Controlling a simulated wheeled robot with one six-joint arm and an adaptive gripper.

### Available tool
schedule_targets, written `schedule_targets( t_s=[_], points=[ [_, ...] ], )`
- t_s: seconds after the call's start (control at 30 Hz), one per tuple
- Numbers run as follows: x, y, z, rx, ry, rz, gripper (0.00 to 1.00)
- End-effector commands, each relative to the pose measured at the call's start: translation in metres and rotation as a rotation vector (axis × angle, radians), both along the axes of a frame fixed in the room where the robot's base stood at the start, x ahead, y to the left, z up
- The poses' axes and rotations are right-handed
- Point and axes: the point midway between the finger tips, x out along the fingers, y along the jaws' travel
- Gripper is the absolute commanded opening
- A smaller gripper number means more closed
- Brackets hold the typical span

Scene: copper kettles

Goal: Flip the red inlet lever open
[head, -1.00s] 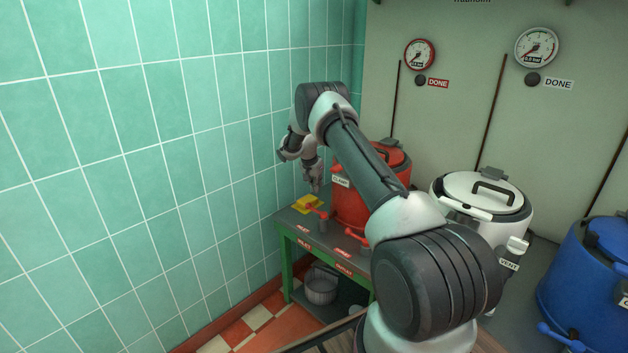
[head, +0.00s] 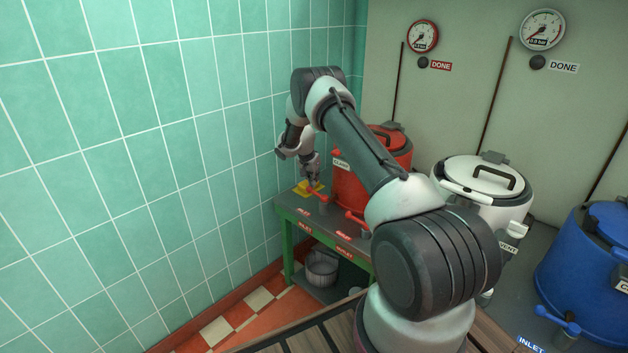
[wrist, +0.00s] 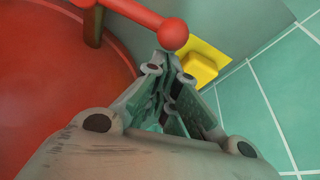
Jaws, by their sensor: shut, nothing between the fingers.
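The red inlet lever (head: 317,194) stands on a grey post at the left front of the red kettle (head: 352,188), above an INLET label on the green bench. In the wrist view the lever (wrist: 140,14) runs across the top and its round knob (wrist: 173,35) is right by my fingertips. My gripper (head: 312,182) is shut and empty, pointing down beside the lever's knob end. In the wrist view my gripper (wrist: 170,60) has its fingers together. I cannot tell whether the tips touch the knob.
A second red lever (head: 356,219) sits to the right by the OUTLET label. The tiled wall (head: 140,180) is close on the left. A bucket (head: 322,268) stands below.

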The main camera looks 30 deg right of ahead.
Motion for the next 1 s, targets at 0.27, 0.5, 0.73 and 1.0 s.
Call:
schedule_targets(
  t_s=[0.27, 0.5, 0.73, 1.0],
  points=[
    [0.0, 0.005, 0.0, 0.0, 0.0, 0.051, 0.0],
    [0.0, 0.009, 0.0, -0.001, 0.001, 0.087, 0.0],
    [-0.001, 0.016, 0.0, 0.0, 0.0, 0.158, 0.0],
    [-0.006, 0.035, 0.001, 0.001, 0.001, 0.357, 0.0]
  ],
)
